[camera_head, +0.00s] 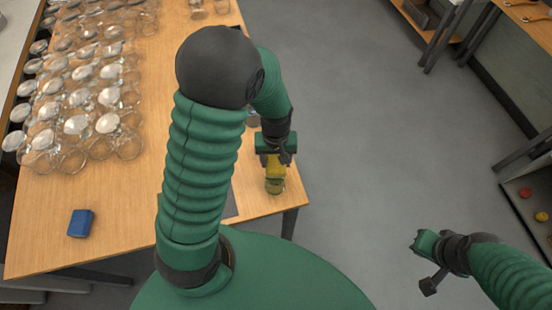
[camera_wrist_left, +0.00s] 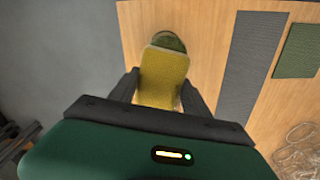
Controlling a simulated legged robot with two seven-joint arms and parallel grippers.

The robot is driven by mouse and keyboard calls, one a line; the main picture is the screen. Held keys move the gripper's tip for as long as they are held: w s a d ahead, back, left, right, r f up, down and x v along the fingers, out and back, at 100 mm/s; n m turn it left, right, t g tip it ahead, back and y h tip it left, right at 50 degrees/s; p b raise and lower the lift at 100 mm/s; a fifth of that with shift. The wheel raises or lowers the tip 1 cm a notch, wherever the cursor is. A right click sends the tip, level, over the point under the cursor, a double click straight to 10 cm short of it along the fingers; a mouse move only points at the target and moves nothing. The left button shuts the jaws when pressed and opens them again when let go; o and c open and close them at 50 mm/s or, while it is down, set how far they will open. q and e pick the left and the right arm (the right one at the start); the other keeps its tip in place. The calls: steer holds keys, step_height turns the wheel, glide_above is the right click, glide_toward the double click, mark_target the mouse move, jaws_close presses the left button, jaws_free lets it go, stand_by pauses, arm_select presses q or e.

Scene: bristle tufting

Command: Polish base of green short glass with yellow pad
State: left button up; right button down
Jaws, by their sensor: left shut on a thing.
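My left gripper (camera_head: 275,162) is shut on the yellow pad (camera_head: 275,171) near the table's right edge. In the left wrist view the pad (camera_wrist_left: 162,78) sits between the two dark fingers (camera_wrist_left: 158,90). The green short glass (camera_head: 275,187) shows just below the pad in the head view. In the wrist view only a dark green rounded part of the glass (camera_wrist_left: 168,41) shows past the pad's far end; the pad hides the rest. I cannot tell whether pad and glass touch. My right gripper (camera_head: 427,262) hangs over the floor, apart from the table; its jaw opening is unclear.
A blue block (camera_head: 80,223) lies at the table's front left. Many clear glasses (camera_head: 85,95) crowd the left side. A grey mat (camera_wrist_left: 250,65) and a green mat (camera_wrist_left: 298,52) lie beside the glass. The floor (camera_head: 360,130) to the right is clear.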

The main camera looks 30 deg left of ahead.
mark_target(275, 170)
arm_select(q)
steer(key=shift+s+d+r+p, duration=0.1)
steer(key=shift+s+d+p, duration=0.2)
steer(key=shift+s, duration=0.2)
steer(key=shift+s+d+r+p, duration=0.1)
steer(key=shift+s+d+p, duration=0.15)
steer(key=shift+s, duration=0.25)
steer(key=shift+s+d+f+p, duration=0.1)
steer(key=shift+s+d, duration=0.2)
steer(key=shift+s, duration=0.25)
steer(key=shift+s+d+f+p, duration=0.15)
steer(key=shift+s+d, duration=0.1)
steer(key=shift+s, duration=0.3)
steer(key=shift+s+d+r+p, duration=0.1)
steer(key=shift+s+d, duration=0.2)
steer(key=shift+s, duration=0.25)
steer(key=shift+w+a+f+p, duration=0.1)
steer(key=shift+w+a+p, duration=0.2)
steer(key=shift+w, duration=0.4)
steer(key=shift+w+a+p, duration=0.1)
steer(key=shift+w+a, duration=0.25)
steer(key=shift+w, duration=0.3)
steer(key=shift+w+a+p, duration=0.15)
steer(key=shift+w+a, duration=0.15)
steer(key=shift+w, duration=0.25)
steer(key=shift+w+a+p, duration=0.15)
steer(key=shift+w+a, duration=0.1)
steer(key=shift+w, duration=0.25)
steer(key=shift+w+a, duration=0.25)
steer(key=shift+w, duration=0.1)
